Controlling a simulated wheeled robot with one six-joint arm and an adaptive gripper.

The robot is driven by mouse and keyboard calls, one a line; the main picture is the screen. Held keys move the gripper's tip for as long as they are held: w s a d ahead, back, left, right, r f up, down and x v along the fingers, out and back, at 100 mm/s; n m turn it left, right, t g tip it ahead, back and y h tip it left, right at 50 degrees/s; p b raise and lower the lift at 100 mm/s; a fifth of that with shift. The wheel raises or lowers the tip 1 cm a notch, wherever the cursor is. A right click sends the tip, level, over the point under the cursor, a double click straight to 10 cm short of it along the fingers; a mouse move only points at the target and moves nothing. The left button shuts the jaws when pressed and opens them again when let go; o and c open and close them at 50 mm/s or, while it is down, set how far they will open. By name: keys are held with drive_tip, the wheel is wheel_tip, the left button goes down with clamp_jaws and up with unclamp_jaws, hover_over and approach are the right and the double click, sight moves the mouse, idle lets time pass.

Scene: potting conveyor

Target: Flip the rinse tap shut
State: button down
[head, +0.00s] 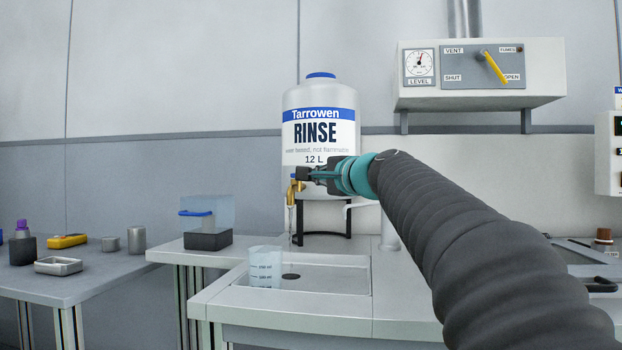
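The rinse tap (293,193) is a brass tap low on the front left of the white Tarrowen RINSE bottle (319,100). A small blue part shows at the top of the tap, but my fingers partly hide it, so its exact angle is unclear. My gripper (303,174) reaches in from the right, with its dark fingertips at or just beside the top of the tap. I cannot tell whether they touch it or how far apart they are. A thin pale line runs down below the spout; I cannot tell whether it is flowing liquid.
The bottle rests on a black stand (348,222). A graduated beaker (265,268) stands in the shallow sink (335,290) below. A blue-handled clear box (208,215) is to the left. A vent panel (482,72) with a yellow lever hangs upper right.

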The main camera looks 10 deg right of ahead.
drive_tip(key=b+v, duration=0.1)
drive_tip(key=v, duration=1)
drive_tip(key=shift+a, duration=0.35)
drive_tip(key=shift+s, duration=0.1)
